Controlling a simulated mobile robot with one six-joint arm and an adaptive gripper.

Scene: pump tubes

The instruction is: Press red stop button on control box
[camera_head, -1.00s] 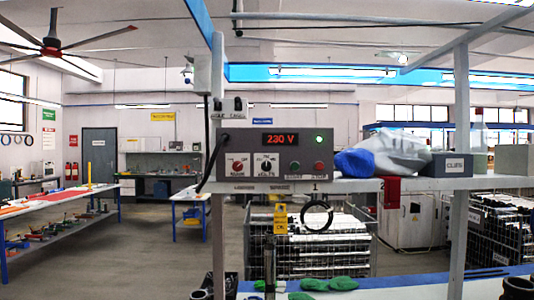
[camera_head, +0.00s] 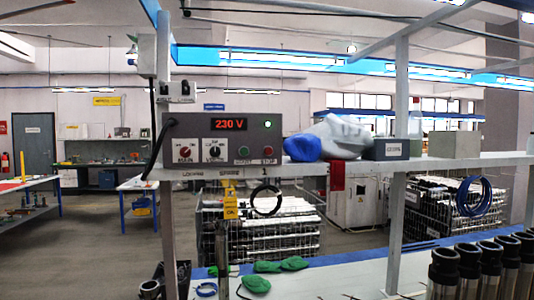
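The grey control box (camera_head: 222,128) stands on a shelf, left of the picture's middle. Its red display (camera_head: 229,124) reads 230 V, and a green lamp (camera_head: 267,124) glows on its right side. The red stop button (camera_head: 268,150) is at the lower right of the front face. A green button (camera_head: 243,151) sits just left of it. Nothing covers the stop button. My gripper is not in view.
The white shelf (camera_head: 360,167) runs across. A blue and white cloth (camera_head: 330,138) and a grey box (camera_head: 392,149) are right of the control box. Upright posts (camera_head: 397,200) stand at both sides. Several dark tubes (camera_head: 470,270) are at the lower right, and green gloves (camera_head: 280,265) lie below the shelf.

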